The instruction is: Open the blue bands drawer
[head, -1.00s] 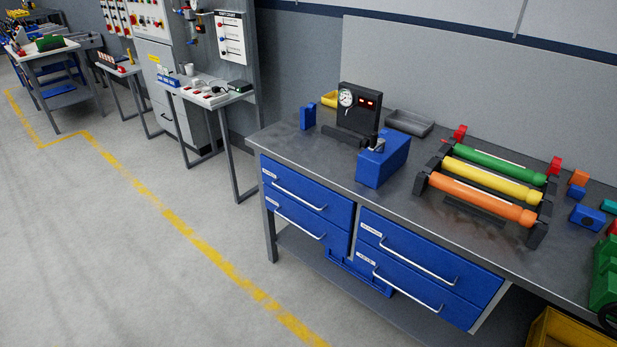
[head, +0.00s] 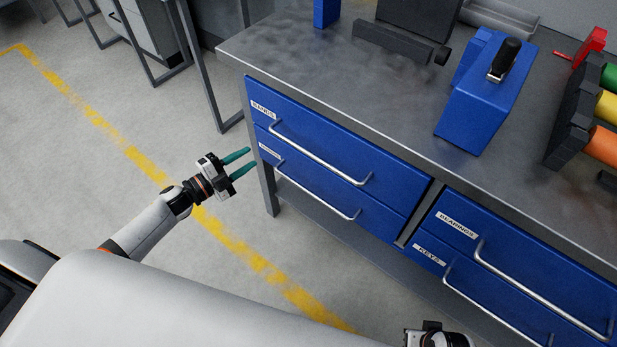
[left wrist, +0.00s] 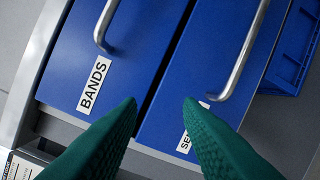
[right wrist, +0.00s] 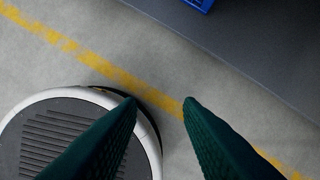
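The blue BANDS drawer (head: 338,151) is the upper left drawer under the grey bench top, and its front is closed flush. Its silver bar handle (head: 318,158) is empty. In the left wrist view the BANDS label (left wrist: 95,85) and part of the handle (left wrist: 103,28) show. My left gripper (head: 250,161) is open and empty, just left of the drawer fronts and apart from them. Its green fingers point at the BANDS drawer and the drawer below (head: 320,195). My right gripper (right wrist: 160,100) is open and empty above the floor, with little of it in the head view.
The BEARINGS (head: 455,228) and KEYS (head: 430,250) drawers sit to the right, both closed. On the bench top (head: 330,70) stand a blue block with a black handle (head: 485,95) and coloured rollers (head: 605,145).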

